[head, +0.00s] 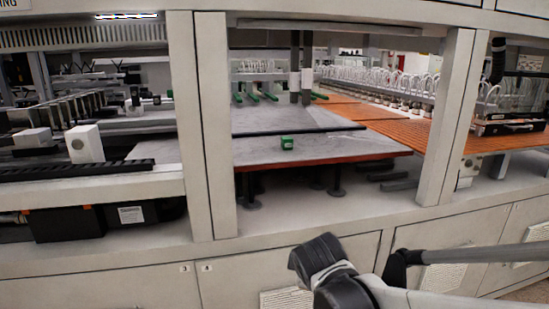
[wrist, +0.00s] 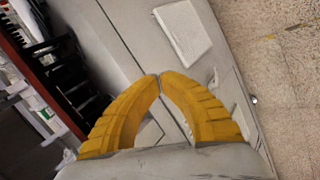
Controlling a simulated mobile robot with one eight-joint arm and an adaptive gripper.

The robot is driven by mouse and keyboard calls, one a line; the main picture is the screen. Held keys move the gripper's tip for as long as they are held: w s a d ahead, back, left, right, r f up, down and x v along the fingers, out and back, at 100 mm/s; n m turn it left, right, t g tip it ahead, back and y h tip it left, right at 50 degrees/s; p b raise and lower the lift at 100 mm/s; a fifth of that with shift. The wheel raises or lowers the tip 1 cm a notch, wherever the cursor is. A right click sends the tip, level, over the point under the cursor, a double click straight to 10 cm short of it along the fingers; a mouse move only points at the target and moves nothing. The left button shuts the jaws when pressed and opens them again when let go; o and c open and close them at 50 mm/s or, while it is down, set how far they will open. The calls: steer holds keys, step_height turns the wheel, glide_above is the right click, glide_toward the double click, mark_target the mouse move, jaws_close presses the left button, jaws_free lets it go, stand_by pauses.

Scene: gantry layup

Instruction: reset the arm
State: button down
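My gripper (wrist: 160,77) shows in the wrist view as two yellow ribbed fingers. Their tips meet, and nothing shows between them. It is over the light grey cabinet front (wrist: 105,45), tilted relative to the machine. In the head view my arm crosses the lower right in front of the machine's lower panels. The yellow fingers cannot be made out there.
The gantry machine's frame (head: 212,130) has upright posts around an open bay. A grey-topped table (head: 330,148) inside carries a small green block (head: 287,142). Orange slatted surfaces (head: 400,130) lie behind right. Bare speckled floor (wrist: 285,60) shows at right in the wrist view.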

steer(key=s+d+r+m, duration=0.1)
steer(key=s+d+m, duration=0.4)
steer(key=s, duration=0.5)
steer(key=s+d+r+m+g, duration=0.1)
steer(key=s+d+m, duration=0.5)
steer(key=s+m, duration=0.4)
steer(key=shift+d+m+g, duration=0.2)
steer(key=shift+m+g, duration=0.1)
steer(key=shift+w, duration=0.1)
